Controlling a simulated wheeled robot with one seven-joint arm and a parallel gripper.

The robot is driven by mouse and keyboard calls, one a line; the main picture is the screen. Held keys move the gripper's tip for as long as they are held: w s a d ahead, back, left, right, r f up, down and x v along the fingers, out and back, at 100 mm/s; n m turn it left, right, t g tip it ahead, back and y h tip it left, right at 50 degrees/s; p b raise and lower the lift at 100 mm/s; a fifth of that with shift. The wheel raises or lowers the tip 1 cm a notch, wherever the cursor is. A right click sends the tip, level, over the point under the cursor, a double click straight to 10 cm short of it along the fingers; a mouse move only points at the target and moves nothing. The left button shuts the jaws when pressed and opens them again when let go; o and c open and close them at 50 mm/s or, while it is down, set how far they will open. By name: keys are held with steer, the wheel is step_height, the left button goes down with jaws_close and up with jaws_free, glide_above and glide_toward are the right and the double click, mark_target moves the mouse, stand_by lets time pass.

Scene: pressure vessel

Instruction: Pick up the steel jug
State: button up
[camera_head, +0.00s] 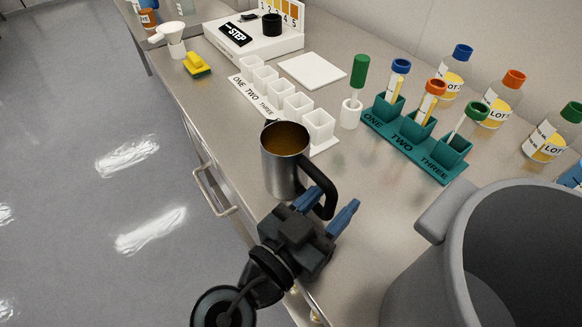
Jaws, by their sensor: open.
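The steel jug (281,172) stands upright on the steel bench near its front edge. It has a black handle on its right side, facing my gripper, and holds a brownish liquid. My gripper (331,203) is open, with its blue fingertips on either side of the jug's black handle (326,190). The left fingertip overlaps the lower part of the jug in the picture; I cannot tell whether it touches.
A large grey vessel (455,240) stands close on the right. A teal rack (408,140) with tubes and several labelled bottles are behind. White cups (296,106) stand beyond the jug. Bench handles project at the front.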

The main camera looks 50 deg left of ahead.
jaws_close()
stand_by(0.5)
